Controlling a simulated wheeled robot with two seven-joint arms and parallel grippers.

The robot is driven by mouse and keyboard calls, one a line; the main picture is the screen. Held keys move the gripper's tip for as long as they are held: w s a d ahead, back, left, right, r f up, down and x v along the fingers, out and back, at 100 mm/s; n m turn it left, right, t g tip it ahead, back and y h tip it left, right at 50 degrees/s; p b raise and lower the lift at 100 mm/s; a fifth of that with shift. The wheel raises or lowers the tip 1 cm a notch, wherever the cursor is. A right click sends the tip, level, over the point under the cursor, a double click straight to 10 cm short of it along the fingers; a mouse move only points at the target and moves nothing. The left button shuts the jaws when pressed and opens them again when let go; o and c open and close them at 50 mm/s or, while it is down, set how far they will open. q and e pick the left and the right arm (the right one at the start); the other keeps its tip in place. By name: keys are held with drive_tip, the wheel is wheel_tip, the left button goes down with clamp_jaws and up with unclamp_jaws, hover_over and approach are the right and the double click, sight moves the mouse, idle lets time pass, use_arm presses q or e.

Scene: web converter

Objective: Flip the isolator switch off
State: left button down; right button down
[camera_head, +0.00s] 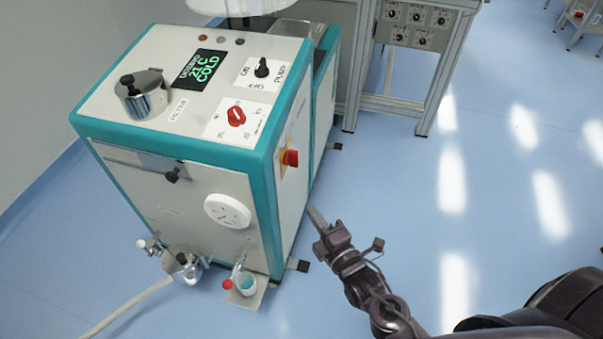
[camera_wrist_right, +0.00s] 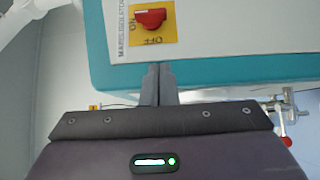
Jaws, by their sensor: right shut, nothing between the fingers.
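The isolator switch (camera_head: 290,158) is a red rotary knob on a yellow plate, on the right side panel of the teal-edged machine (camera_head: 262,210). In the right wrist view the knob (camera_wrist_right: 150,18) shows near the top, beside lettering for the mains isolator. ON is written to its left and other lettering below it. A pale mark on the knob lies toward the left, on the ON side. My right gripper (camera_head: 316,213) is shut and empty, below and to the right of the switch, apart from it. Its closed fingers (camera_wrist_right: 159,72) point toward the panel below the plate. My left gripper is not in view.
A small cup (camera_head: 246,285) stands by the front tap. A metal-framed bench (camera_head: 400,60) is behind.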

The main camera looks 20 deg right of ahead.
approach(291, 165)
drive_tip(key=w+a, duration=0.2)
drive_tip(key=a, duration=0.1)
drive_tip(key=w+d, duration=0.2)
drive_tip(key=w, duration=0.1)
drive_tip(key=shift+w, duration=0.3)
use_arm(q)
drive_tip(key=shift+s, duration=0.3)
